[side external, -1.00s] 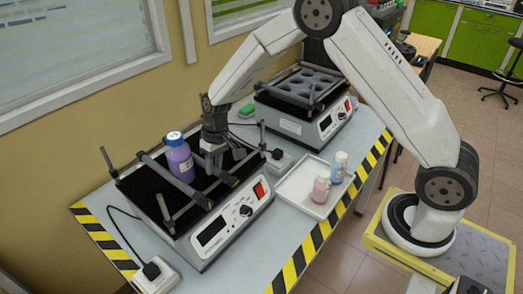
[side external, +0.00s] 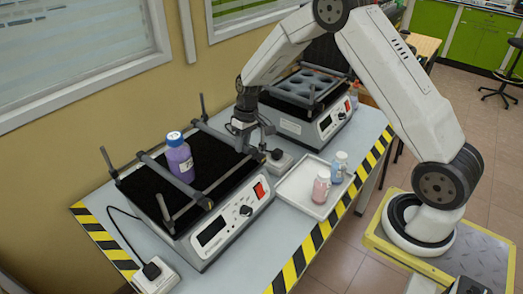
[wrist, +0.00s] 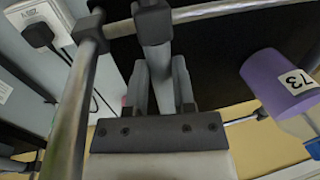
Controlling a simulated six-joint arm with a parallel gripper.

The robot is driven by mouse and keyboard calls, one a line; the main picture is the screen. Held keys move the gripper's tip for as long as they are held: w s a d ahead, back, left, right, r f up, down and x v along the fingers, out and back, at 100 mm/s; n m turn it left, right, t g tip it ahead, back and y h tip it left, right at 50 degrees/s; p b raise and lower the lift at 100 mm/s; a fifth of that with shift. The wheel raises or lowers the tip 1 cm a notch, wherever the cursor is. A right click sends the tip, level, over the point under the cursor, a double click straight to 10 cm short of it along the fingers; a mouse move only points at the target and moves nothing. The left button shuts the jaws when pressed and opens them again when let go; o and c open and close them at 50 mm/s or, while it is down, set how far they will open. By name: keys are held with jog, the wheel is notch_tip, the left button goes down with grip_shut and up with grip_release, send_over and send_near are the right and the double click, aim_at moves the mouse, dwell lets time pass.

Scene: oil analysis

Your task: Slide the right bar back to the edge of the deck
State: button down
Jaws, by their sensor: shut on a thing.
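The right bar (side external: 215,132) is a grey rod lying across the black deck (side external: 215,160) of the near shaker, at the deck's right end. My gripper (side external: 244,146) is low over this bar, toward its front end. In the wrist view the bar (wrist: 158,65) runs between my two fingers (wrist: 158,88), which are shut on it. A dark clamp block (wrist: 153,22) joins the bar's end to a metal rail (wrist: 215,11). A corner post (wrist: 73,110) stands close beside the bar. My gripper hides part of the bar in the side view.
A purple bottle (side external: 180,162) with a blue-white cap stands on the deck by the left bar (side external: 155,166). A power plug (side external: 276,154) lies right of the shaker. A white tray (side external: 297,187) holds small bottles. A second shaker (side external: 312,125) stands behind.

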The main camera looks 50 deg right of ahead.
jog(key=shift+c, duration=2.2)
grip_release()
jog(key=shift+r, duration=0.1)
notch_tip(320, 180, up, 8)
jog(key=d, duration=0.1)
jog(key=shift+d+f, duration=0.2)
jog(key=shift+d, duration=0.05)
jog(key=s+r+n+h, duration=0.2)
jog(key=s+r+n, duration=0.2)
jog(key=s+a+f+m+t, duration=0.1)
jog(key=s+a+m, duration=0.1)
jog(key=s, duration=0.6)
jog(key=s+a+f+m+t, duration=0.1)
jog(key=s+a+f+m, duration=0.1)
jog(key=s+a, duration=0.3)
jog(key=s, duration=0.3)
jog(key=shift+s+f+t, duration=0.2)
jog(key=shift+s+t, duration=0.1)
